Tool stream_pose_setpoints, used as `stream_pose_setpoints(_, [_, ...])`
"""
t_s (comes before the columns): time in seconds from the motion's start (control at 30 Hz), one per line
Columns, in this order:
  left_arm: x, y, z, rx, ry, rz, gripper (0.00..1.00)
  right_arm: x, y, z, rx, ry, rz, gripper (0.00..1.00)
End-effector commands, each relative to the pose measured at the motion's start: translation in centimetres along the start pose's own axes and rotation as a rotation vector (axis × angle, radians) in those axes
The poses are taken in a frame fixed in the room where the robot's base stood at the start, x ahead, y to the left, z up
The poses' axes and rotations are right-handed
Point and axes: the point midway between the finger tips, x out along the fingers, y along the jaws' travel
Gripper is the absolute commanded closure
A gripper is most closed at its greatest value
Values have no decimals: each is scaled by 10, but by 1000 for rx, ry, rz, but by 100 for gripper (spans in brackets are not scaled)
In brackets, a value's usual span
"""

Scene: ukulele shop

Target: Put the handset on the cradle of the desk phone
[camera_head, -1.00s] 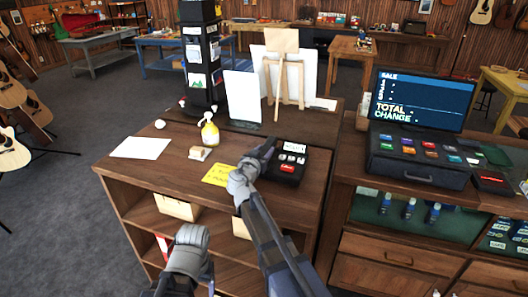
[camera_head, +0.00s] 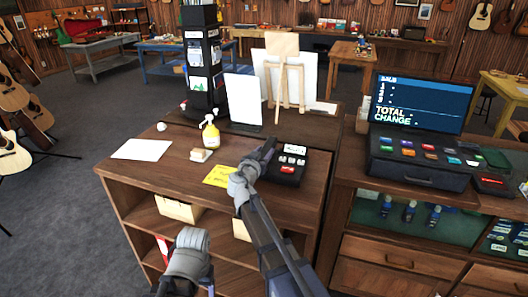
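The black desk phone (camera_head: 290,168) sits at the right part of the wooden counter, with pale keys and a red patch on its face. My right gripper (camera_head: 268,149) is over the phone's left side, pointing away from me. Its fingers are dark and small here, so I cannot tell whether they are open or shut. I cannot make out the handset apart from the dark gripper and phone; it may be hidden there. My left arm shows at the bottom, left of the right arm, low in front of the counter; its fingers are not clearly visible.
A yellow note (camera_head: 220,175), a yellow spray bottle (camera_head: 210,132), a small block (camera_head: 201,155) and a white sheet (camera_head: 142,149) lie or stand left of the phone. Behind are a white panel (camera_head: 243,99) and an easel (camera_head: 285,80). A register (camera_head: 420,150) stands at right.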

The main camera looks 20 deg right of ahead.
Motion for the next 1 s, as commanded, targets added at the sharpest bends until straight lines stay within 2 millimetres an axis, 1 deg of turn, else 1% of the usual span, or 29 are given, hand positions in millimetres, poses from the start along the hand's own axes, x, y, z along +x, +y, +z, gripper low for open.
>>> stream_pose_setpoints(0.03, [11, 1, -1, 0, 0, 0, 26, -13, 10, 18, 8, -27, 8, 51])
stream_pose_setpoints(0.3, [11, 1, -1, 0, 0, 0, 26, -14, 10, 19, 8, -27, 7, 20])
stream_pose_setpoints(0.53, [10, 1, -1, 0, 0, 0, 26, -15, 9, 19, 9, -27, 6, 20])
stream_pose_setpoints(0.63, [9, 1, 0, 0, 0, 0, 26, -21, 9, 17, 8, -26, 4, 20])
stream_pose_setpoints(1.0, [-6, -1, 0, 0, 0, 0, 26, -77, 10, 5, 2, -4, -3, 20])
